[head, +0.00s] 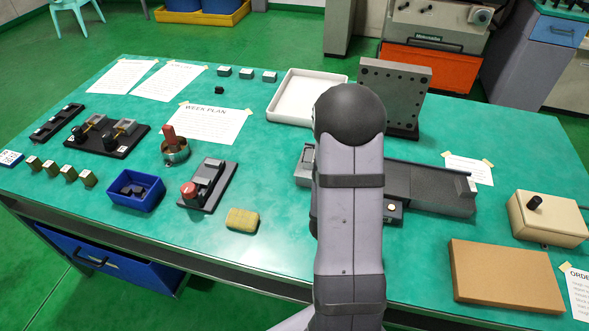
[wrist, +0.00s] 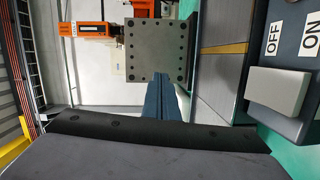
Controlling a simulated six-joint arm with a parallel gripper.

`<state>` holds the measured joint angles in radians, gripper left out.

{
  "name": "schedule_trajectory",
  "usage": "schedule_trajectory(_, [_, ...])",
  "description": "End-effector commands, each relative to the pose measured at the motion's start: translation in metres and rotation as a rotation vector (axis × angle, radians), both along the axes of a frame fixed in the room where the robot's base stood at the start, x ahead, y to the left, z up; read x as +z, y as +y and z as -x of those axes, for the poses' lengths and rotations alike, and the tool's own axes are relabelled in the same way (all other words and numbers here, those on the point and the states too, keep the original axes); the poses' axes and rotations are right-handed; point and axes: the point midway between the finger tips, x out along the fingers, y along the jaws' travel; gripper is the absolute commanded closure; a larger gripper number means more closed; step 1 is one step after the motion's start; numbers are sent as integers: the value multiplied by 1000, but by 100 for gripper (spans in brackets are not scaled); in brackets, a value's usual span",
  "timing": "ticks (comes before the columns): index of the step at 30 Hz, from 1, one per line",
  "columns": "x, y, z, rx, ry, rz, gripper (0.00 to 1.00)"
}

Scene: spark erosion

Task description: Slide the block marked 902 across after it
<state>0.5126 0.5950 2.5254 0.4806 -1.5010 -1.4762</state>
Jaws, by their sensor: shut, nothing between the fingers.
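In the head view my own arm stands in front of the middle of the table and hides my gripper. In the wrist view my gripper (wrist: 163,80) is shut and empty, its fingers pointing toward an upright grey plate with holes (wrist: 158,50). A long dark grey track (head: 430,185) lies on the table, its middle hidden behind my arm. A lighter grey piece (head: 304,167) shows at its left end and a raised piece (head: 464,187) at its right end. I cannot read the number 902 on any block, so I cannot tell which one it is.
The holed plate (head: 395,88) stands behind the track, beside a white tray (head: 292,97). A beige box with a black knob (head: 548,219) and a brown board (head: 505,275) are at the right. Brass blocks (head: 68,173) and a blue bin (head: 137,193) are at the left.

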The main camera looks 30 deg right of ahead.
Motion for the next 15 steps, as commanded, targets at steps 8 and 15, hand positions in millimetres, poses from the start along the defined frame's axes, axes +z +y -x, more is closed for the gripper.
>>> schedule_trajectory(8, [-12,-8,18,-38,64,102,100])
schedule_trajectory(15, [-11,-3,12,-33,63,101,100])
